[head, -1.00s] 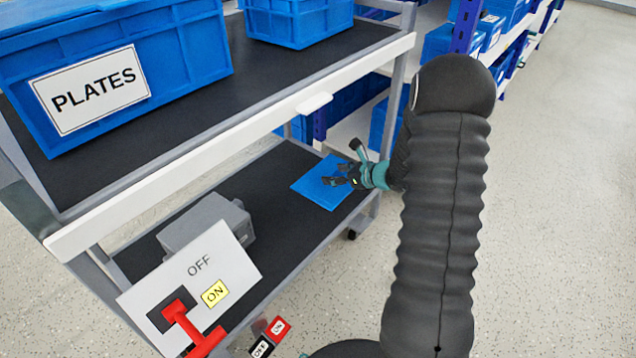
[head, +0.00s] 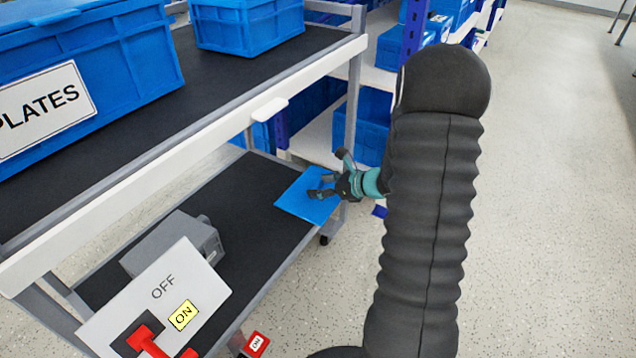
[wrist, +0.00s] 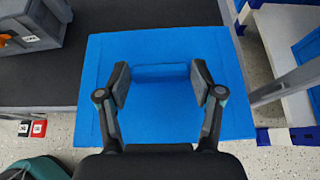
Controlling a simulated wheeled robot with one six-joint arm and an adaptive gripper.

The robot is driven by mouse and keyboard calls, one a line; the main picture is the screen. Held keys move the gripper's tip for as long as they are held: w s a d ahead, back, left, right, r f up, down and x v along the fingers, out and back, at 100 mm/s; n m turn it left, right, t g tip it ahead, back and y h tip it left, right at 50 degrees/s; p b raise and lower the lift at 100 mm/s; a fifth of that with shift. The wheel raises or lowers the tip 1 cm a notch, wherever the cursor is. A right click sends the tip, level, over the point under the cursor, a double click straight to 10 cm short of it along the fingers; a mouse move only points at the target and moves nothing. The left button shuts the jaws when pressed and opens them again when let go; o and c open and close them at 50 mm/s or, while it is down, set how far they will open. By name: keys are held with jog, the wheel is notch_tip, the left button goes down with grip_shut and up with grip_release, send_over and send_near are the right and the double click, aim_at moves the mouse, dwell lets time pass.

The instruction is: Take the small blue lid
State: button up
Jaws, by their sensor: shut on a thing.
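The small blue lid (head: 296,205) is a flat square panel at the far right end of the cart's lower shelf in the head view. In the wrist view the lid (wrist: 160,122) fills the middle, with a raised grip (wrist: 160,72) on its top. My gripper (head: 324,188) is over the lid, and its two fingers (wrist: 160,85) are on either side of the raised grip, shut on it. The lid covers part of the shelf's edge; I cannot tell whether it rests on the shelf or is slightly raised.
The dark lower shelf (head: 255,200) carries a grey box (head: 175,243). A white OFF/ON panel (head: 200,285) with a red switch handle (head: 148,340) stands nearer. Blue crates (head: 90,85) stand on the upper shelf (head: 230,85). Open floor (head: 550,200) lies to the right.

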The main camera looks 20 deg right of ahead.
aim_at(331, 209)
jog(key=shift+s+b, duration=0.5)
jog(key=shift+s, duration=2.6)
jog(key=s, duration=1)
jog(key=shift+b, duration=0.4)
jog(key=shift+s, duration=0.1)
